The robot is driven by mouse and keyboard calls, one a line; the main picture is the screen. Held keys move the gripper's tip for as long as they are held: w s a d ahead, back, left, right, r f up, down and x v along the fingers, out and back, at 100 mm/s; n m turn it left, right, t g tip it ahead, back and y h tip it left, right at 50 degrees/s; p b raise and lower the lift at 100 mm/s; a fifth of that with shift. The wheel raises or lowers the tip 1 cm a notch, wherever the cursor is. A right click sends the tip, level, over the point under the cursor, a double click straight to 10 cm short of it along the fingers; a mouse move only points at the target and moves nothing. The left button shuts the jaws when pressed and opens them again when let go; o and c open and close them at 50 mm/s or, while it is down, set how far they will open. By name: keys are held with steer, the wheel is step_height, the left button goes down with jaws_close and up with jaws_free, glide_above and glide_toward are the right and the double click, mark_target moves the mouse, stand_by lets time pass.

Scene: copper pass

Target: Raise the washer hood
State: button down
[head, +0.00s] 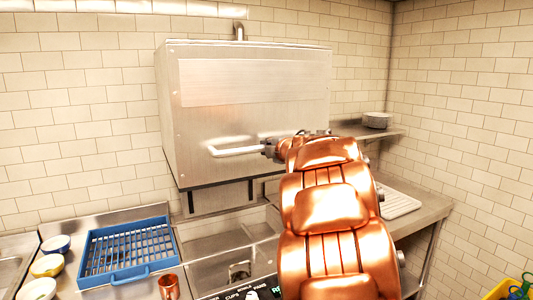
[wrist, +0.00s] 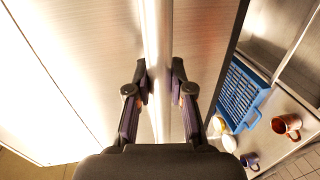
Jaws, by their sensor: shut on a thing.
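The washer hood (head: 240,95) is a large steel box against the tiled wall in the head view. Its lower edge hangs clear above the washer bed, so the hood stands raised. A pale bar handle (head: 236,150) runs across its front. My gripper (head: 270,149) is at the right part of the handle. In the wrist view, the handle (wrist: 157,40) runs between the two dark fingers of my gripper (wrist: 159,90), which are shut on it. My copper arm hides the right part of the washer.
A blue rack (head: 128,250) sits on the left counter, with several bowls (head: 48,265) beside it and a copper mug (head: 169,287) in front. A plate stack (head: 376,120) stands on the right shelf. A white ribbed tray (head: 398,203) lies on the right counter.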

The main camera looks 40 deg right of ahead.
steer(key=c, duration=1)
jaws_free()
steer(key=shift+v, duration=6.05)
